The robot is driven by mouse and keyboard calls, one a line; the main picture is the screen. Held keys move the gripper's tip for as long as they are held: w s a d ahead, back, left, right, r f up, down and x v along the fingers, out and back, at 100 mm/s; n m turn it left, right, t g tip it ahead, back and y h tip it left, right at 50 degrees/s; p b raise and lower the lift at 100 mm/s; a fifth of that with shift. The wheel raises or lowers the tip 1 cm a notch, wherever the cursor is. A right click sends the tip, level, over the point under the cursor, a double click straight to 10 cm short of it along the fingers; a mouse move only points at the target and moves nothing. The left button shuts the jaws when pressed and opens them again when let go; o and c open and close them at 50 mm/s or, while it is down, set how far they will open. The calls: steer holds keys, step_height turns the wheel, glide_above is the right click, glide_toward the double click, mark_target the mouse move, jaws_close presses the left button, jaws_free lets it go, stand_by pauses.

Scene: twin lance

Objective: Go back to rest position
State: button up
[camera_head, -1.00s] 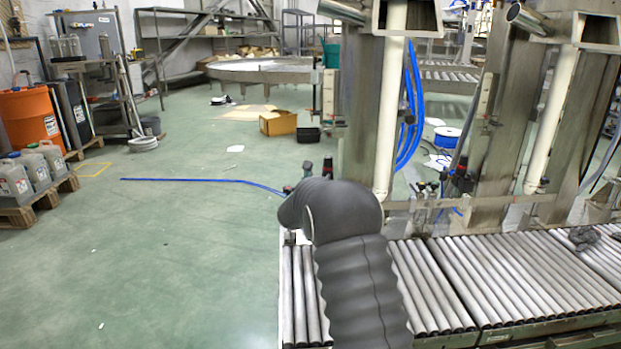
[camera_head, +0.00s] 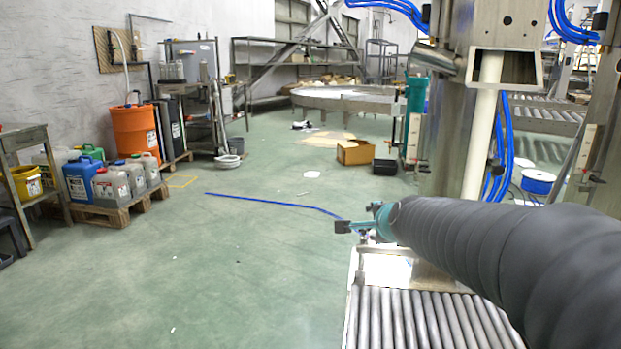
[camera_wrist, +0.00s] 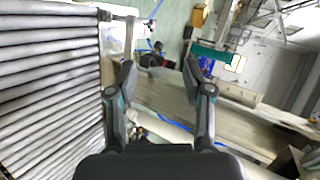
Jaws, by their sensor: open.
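My arm, in a dark grey ribbed sleeve, reaches in from the right edge of the head view, with its teal wrist end pointing left. The conveyor rollers (camera_wrist: 50,85) fill the left side of that view. The sleeve hides part of the conveyor and the steel frame.
A steel column (camera_head: 455,120) and blue hoses (camera_head: 505,150) stand behind the arm. Jerrycans (camera_head: 112,185) and an orange drum (camera_head: 136,130) stand at the left. A cardboard box (camera_head: 355,152) lies farther back. The green floor (camera_head: 240,270) left of the conveyor is mostly clear.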

steer(key=s+f+n+g+p, duration=0.1)
steer(key=s+f+n+g, duration=0.2)
steer(key=s+n, duration=0.5)
steer(key=s+d+f+n+g+p, duration=0.1)
steer(key=s+f+n+g, duration=0.2)
steer(key=s, duration=2)
steer(key=f+n, duration=0.1)
steer(key=n, duration=0.4)
steer(key=shift+s+d+g+h+p, duration=0.3)
steer(key=shift+s+h, duration=0.1)
